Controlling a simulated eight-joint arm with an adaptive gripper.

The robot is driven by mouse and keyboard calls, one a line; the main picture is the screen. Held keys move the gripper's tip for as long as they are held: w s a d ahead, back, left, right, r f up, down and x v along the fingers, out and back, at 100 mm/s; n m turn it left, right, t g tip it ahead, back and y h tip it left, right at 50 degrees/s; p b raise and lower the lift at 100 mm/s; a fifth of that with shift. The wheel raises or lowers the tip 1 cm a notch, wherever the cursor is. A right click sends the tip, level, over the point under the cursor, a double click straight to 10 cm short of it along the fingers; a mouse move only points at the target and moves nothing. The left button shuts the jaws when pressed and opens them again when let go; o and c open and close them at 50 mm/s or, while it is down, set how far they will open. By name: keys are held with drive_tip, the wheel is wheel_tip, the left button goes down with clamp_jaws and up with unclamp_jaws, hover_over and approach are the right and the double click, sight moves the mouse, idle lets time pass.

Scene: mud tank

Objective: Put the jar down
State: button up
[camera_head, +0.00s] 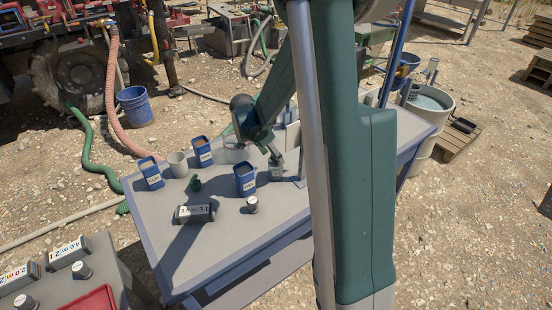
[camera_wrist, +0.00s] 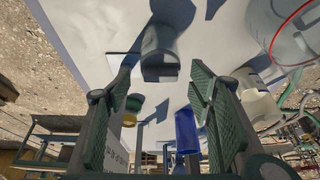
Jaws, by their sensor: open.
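A small jar with a pale label (camera_head: 277,174) stands on the grey table (camera_head: 225,235), right under my gripper (camera_head: 274,155) in the head view. In the wrist view a grey, see-through jar (camera_wrist: 160,50) with a dark end shows just beyond the fingertips, between their lines. My gripper (camera_wrist: 160,88) is open, with its two green ridged fingers spread wide. Nothing is seen clamped between them. My arm hides part of the table's right side in the head view.
Blue labelled tins (camera_head: 245,180), a beige cup (camera_head: 178,164), a small green item (camera_head: 195,184), a black display box (camera_head: 194,213) and a small knob-like piece (camera_head: 252,204) stand nearby. A clear vessel with a red line (camera_wrist: 297,28) is close by. The table's front is clear.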

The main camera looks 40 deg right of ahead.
drive_tip(key=shift+v, duration=1.7)
drive_tip(key=shift+r, duration=0.1)
drive_tip(key=s+a+r+n+t+y, duration=0.1)
drive_tip(key=s+a+r+n+t, duration=0.1)
drive_tip(key=s+a+r+n, duration=0.4)
drive_tip(key=s+a+r+n+t+y, duration=0.1)
drive_tip(key=s+a+r+n, duration=0.25)
drive_tip(key=a+r, duration=0.45)
drive_tip(key=s+a+r+n+t+y, duration=0.2)
drive_tip(key=s+a+n, duration=0.6)
drive_tip(key=s+a, duration=0.5)
drive_tip(key=shift+s+r+t+y, duration=0.4)
drive_tip(key=shift+s+r+t, duration=0.45)
drive_tip(key=shift+s, duration=0.6)
drive_tip(key=shift+a+f+n, duration=0.1)
drive_tip(key=shift+f+n, duration=0.05)
drive_tip(key=shift+n, duration=0.1)
